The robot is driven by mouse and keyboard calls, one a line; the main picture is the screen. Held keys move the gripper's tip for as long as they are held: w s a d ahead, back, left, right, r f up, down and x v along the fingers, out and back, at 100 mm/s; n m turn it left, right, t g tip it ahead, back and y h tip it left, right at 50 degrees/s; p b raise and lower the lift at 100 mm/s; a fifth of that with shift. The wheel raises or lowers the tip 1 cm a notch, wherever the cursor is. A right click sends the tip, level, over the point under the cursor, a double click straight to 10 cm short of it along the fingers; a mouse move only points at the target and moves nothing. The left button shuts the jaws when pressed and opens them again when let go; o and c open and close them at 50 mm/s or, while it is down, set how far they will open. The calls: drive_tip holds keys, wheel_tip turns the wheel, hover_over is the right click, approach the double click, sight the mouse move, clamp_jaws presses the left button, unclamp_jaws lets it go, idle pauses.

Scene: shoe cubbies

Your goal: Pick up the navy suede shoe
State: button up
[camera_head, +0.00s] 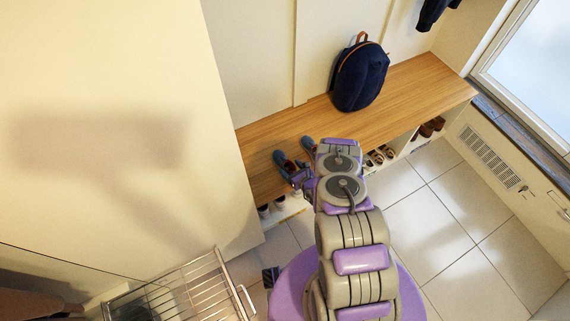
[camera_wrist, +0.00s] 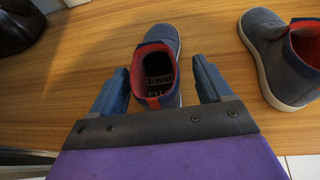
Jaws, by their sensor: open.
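A pair of navy shoes with red lining and white soles lies on the wooden bench top. In the wrist view, one navy shoe (camera_wrist: 170,42) sits between and beyond the fingers of my gripper (camera_wrist: 164,84), its heel and opening facing me. The fingers are open, one on each side of the heel, and I cannot tell if they touch it. The other navy shoe (camera_wrist: 262,50) is to the right, apart from my gripper. In the head view, one shoe (camera_head: 284,161) shows left of my arm, and the other (camera_head: 308,145) is close to my gripper, partly hidden.
The wooden bench (camera_head: 410,88) holds a dark blue backpack (camera_head: 360,76) further back. Several shoes stand in cubbies below. A wire rack (camera_head: 185,292) stands at the lower left. A dark object (camera_wrist: 18,28) is at the wrist view's upper left. Tiled floor at right is clear.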

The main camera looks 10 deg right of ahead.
drive_tip(key=shift+w+a, duration=0.15)
drive_tip(key=shift+a, duration=0.4)
drive_tip(key=shift+d, duration=0.6)
drive_tip(key=c, duration=0.5)
drive_tip(key=shift+a, duration=0.45)
drive_tip(key=c, duration=0.6)
drive_tip(key=shift+o, duration=0.2)
drive_tip(key=shift+d, duration=0.1)
